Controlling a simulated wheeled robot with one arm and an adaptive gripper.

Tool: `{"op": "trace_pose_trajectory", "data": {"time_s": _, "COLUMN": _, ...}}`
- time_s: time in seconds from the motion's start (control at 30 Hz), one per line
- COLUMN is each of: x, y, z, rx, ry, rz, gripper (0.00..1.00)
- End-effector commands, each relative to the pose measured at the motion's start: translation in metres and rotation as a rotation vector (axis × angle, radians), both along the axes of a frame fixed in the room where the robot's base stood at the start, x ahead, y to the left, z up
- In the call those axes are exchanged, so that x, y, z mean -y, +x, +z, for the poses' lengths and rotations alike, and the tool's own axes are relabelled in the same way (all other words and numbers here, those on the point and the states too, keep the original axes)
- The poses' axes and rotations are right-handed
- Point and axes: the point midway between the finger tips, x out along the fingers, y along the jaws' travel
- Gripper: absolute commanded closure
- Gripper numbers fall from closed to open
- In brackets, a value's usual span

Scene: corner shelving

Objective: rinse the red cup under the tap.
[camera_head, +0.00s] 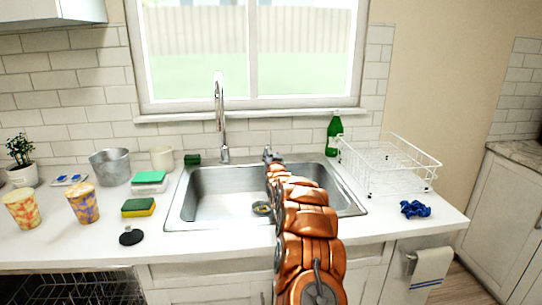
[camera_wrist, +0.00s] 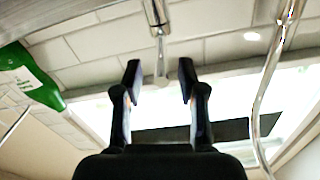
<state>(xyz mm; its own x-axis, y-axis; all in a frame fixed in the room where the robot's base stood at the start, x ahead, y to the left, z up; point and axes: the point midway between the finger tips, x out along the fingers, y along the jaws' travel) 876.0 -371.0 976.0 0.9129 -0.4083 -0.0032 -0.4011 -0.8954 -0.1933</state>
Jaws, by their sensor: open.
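No plainly red cup shows in either view. Two patterned cups stand on the counter left of the sink: a yellow-orange one (camera_head: 22,209) and a yellow-purple one (camera_head: 83,204). The silver tap (camera_head: 220,120) rises behind the steel sink (camera_head: 190,205); no water stream is visible. My gripper (camera_head: 270,155) is over the back of the sink, right of the tap, small and partly hidden by my orange arm. In the wrist view my gripper (camera_wrist: 159,82) has its two dark fingers apart, with nothing held between them. A curved metal pipe (camera_wrist: 262,95) shows at right.
Left of the sink are a sponge (camera_head: 138,207), a black disc (camera_head: 131,236), a metal bucket (camera_head: 110,166) and a pale cup (camera_head: 162,158). Right are a green bottle (camera_head: 333,138), a white dish rack (camera_head: 385,170) and a blue crumpled cloth (camera_head: 415,209). The front-right counter is mostly clear.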

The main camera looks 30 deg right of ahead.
Motion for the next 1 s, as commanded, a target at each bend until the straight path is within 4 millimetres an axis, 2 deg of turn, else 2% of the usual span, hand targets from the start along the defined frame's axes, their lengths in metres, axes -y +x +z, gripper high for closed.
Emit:
{"op": "trace_pose_trajectory", "data": {"time_s": 0.23, "x": 0.0040, "y": 0.0109, "z": 0.0021, "rx": 0.004, "ry": -0.003, "rz": 0.001, "gripper": 0.60}}
{"op": "trace_pose_trajectory", "data": {"time_s": 0.63, "x": 0.0048, "y": 0.0130, "z": 0.0017, "rx": 0.003, "ry": -0.001, "rz": 0.000, "gripper": 0.60}}
{"op": "trace_pose_trajectory", "data": {"time_s": 1.0, "x": 0.0049, "y": 0.0129, "z": 0.0015, "rx": 0.003, "ry": -0.001, "rz": 0.000, "gripper": 0.98}}
